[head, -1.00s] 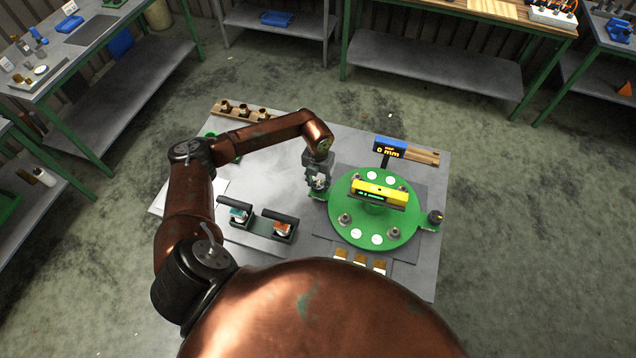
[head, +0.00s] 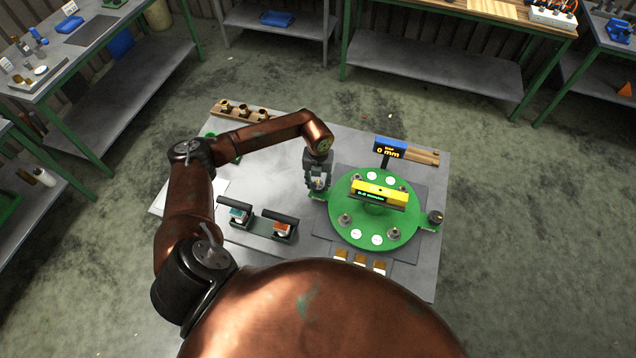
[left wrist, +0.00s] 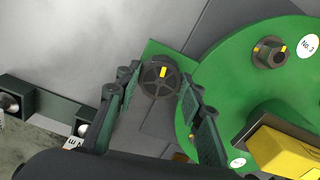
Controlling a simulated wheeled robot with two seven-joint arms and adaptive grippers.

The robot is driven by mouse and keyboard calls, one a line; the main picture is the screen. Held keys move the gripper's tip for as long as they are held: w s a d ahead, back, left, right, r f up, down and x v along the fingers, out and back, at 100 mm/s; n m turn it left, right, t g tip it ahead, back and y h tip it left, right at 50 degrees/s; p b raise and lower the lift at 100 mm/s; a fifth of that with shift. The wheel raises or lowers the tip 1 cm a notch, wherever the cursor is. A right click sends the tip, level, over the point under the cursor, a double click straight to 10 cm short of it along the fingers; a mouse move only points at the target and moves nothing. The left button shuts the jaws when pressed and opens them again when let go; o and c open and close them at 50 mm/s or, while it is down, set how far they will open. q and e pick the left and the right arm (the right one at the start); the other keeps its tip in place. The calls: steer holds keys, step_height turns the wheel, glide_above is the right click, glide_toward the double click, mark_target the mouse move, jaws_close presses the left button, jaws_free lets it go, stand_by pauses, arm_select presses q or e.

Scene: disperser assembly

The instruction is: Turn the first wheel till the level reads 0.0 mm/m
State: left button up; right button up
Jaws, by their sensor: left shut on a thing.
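The first wheel (left wrist: 160,78) is a dark spoked handwheel with a yellow mark, on a green tab beside the round green plate (head: 347,232). My left gripper (left wrist: 159,88) is shut on the wheel, one finger on each side of it in the left wrist view. In the head view the left gripper (head: 319,190) hides most of the wheel at the plate's left edge. The yellow level (head: 379,193) lies across the plate's middle. Its green digits look like 0.0, but they are very small. My right gripper is not in view.
A dark knob (head: 436,217) stands at the plate's right edge. A blue display (head: 389,150) behind the plate reads 0 mm. A dark holder (head: 261,224) stands left of the plate, with brown-topped pieces (head: 360,262) in front. Bare table lies left of the gripper.

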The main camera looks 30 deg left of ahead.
mark_target(318, 184)
arm_select(q)
steer(key=o, duration=1.2)
steer(key=shift+c, duration=0.2)
step_height(318, 184, up, 12)
steer(key=shift+s, duration=0.1)
